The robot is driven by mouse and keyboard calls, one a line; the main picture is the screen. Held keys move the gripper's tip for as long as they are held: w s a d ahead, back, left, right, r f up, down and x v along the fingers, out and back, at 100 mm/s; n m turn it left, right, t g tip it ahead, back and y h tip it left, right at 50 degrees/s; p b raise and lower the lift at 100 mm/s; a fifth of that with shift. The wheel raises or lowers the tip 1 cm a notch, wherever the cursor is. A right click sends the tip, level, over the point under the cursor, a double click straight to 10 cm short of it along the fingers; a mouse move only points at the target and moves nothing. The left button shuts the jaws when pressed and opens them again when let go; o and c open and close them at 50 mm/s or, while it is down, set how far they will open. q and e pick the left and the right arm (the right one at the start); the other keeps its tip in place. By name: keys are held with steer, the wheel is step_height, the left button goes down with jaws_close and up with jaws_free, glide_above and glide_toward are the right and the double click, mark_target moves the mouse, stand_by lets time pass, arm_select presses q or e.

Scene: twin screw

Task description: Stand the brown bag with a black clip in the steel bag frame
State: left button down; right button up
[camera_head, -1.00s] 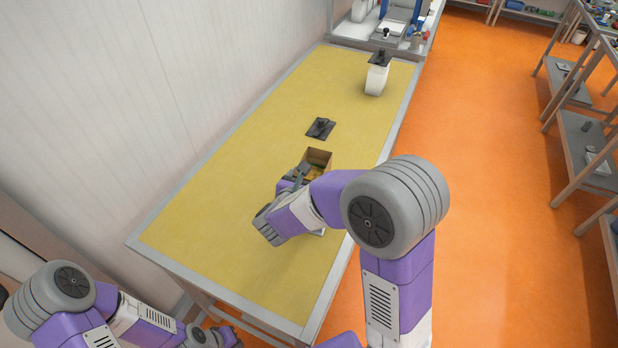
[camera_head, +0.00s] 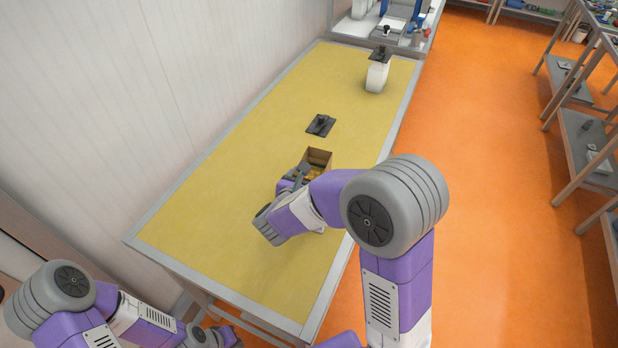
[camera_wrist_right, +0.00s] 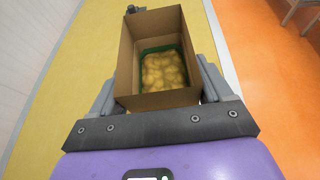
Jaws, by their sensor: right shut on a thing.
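The brown bag (camera_head: 318,156) is an open-topped, box-shaped bag on the yellow table. In the right wrist view the same bag (camera_wrist_right: 184,35) shows yellow lumps inside, with a green edge around them. My right gripper (camera_head: 298,174) is shut on the bag, one finger on each side of it in the wrist view. I cannot tell whether the bag's base touches the table. A black clip piece (camera_head: 320,125) lies flat on the table just beyond the bag. I cannot make out the steel bag frame.
A white container with a black top (camera_head: 377,77) stands near the table's far right edge. Equipment (camera_head: 385,25) stands beyond the far end. A wall runs along the left and shelves (camera_head: 585,135) stand at right. Much of the yellow tabletop (camera_head: 230,180) is clear.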

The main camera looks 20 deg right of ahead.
steer(key=shift+f+b, duration=0.9)
steer(key=shift+f, duration=0.35)
steer(key=o, duration=1.2)
steer(key=shift+o, duration=0.2)
steer(key=v, duration=0.7)
steer(key=shift+s+a+p, duration=0.15)
steer(key=shift+s+p, duration=0.05)
steer(key=shift+p, duration=0.25)
